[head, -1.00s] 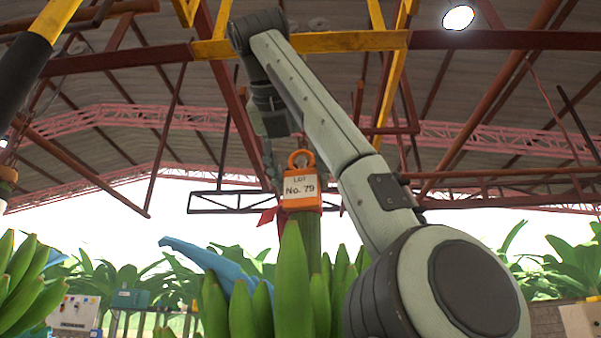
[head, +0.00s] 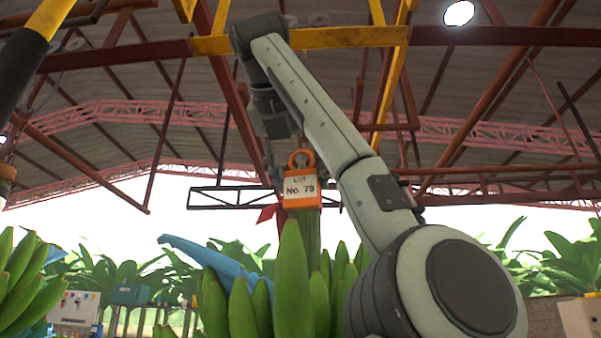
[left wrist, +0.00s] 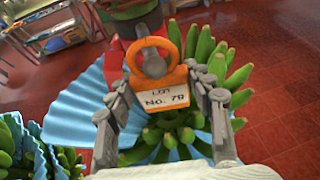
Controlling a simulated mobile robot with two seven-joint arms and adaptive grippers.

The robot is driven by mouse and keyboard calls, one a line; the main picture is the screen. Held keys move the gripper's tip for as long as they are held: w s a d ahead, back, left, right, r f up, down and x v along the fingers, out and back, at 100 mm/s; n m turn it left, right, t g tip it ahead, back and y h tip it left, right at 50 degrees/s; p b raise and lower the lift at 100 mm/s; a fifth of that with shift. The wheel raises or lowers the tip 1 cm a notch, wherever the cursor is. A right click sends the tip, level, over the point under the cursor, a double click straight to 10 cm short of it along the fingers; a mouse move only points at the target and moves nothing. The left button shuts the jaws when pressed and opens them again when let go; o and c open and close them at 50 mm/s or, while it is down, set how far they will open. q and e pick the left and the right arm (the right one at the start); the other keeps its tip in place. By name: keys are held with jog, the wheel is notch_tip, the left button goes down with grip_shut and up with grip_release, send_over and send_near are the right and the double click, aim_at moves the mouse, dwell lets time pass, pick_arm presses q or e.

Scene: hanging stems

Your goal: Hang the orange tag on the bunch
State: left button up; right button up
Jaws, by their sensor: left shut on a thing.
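The orange tag (head: 301,188) has a white label reading "LOT No. 79" and a ring at its top. In the head view it stands upright in front of the stem (head: 308,232) of the green banana bunch (head: 292,290). In the left wrist view, my left gripper (left wrist: 163,92) has one finger on each side of the tag (left wrist: 158,72) and is shut on it. A grey piece shows through the tag's ring there. I cannot tell whether the ring is around anything fixed. In the head view the fingers are mostly hidden. My right gripper is not in view.
Blue sheeting (head: 205,258) lies beside the bunch and shows pleated in the left wrist view (left wrist: 80,115). A red piece (head: 268,213) sticks out left of the tag. Another banana bunch (head: 25,275) hangs at far left. Steel beams (head: 480,40) cross overhead.

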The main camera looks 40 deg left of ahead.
pick_arm(q)
jog(key=shift+w+a, duration=0.6)
jog(key=shift+w, duration=0.3)
dwell(0.7)
jog(key=shift+w+f, duration=0.1)
jog(key=shift+f, duration=0.3)
dwell(0.3)
dwell(0.4)
jog(key=o, duration=0.9)
jog(key=shift+o, duration=0.2)
jog(key=shift+r, duration=0.1)
jog(key=v, duration=0.7)
jog(key=shift+s, duration=0.3)
jog(key=shift+w, duration=0.1)
